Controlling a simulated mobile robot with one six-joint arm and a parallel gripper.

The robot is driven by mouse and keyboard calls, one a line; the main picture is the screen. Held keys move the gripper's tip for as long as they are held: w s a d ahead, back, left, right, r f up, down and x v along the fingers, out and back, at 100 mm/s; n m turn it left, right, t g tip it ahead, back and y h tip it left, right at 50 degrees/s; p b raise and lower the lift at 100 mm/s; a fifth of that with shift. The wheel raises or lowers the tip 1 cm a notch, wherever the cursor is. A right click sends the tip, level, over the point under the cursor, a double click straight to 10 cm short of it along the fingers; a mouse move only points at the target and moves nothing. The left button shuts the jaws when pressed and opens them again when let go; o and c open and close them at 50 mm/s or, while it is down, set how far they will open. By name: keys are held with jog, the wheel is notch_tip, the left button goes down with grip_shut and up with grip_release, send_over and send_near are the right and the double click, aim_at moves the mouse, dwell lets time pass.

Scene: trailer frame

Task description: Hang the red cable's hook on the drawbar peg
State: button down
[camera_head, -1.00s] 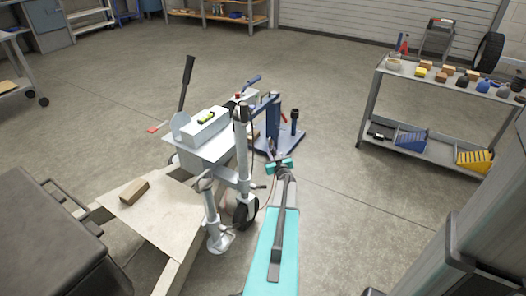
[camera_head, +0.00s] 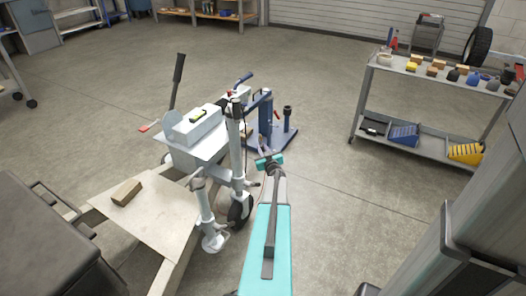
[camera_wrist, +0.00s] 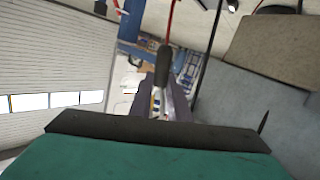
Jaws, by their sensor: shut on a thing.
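My gripper (camera_head: 261,146) is just right of the trailer's drawbar post (camera_head: 236,140) in the head view, at the end of my teal arm. In the wrist view my gripper (camera_wrist: 160,95) has its dark fingers closed around the black end piece (camera_wrist: 163,62) of the red cable (camera_wrist: 171,20). The red cable runs up out of the picture from this piece. The hook itself is mostly hidden between the fingers. I cannot make out the drawbar peg clearly in either view. A black cable (camera_wrist: 208,60) hangs right of the red one.
A white box (camera_head: 196,125) sits on the trailer frame, with a jockey wheel (camera_head: 240,207) below. A blue stand (camera_head: 268,138) is behind my gripper. A wood block (camera_head: 127,192) lies on the board at left. A shelf cart (camera_head: 440,75) stands right; the floor between is clear.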

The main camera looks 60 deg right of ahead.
jog(key=w+f+b, duration=0.1)
jog(key=w+b, duration=0.5)
jog(key=w, duration=0.3)
jog(key=shift+f, duration=0.2)
dwell(1.3)
jog(key=shift+w+a+f, duration=0.1)
jog(key=shift+f, duration=0.15)
dwell(0.5)
jog(key=c, duration=1.6)
grip_release()
jog(key=shift+r, duration=0.1)
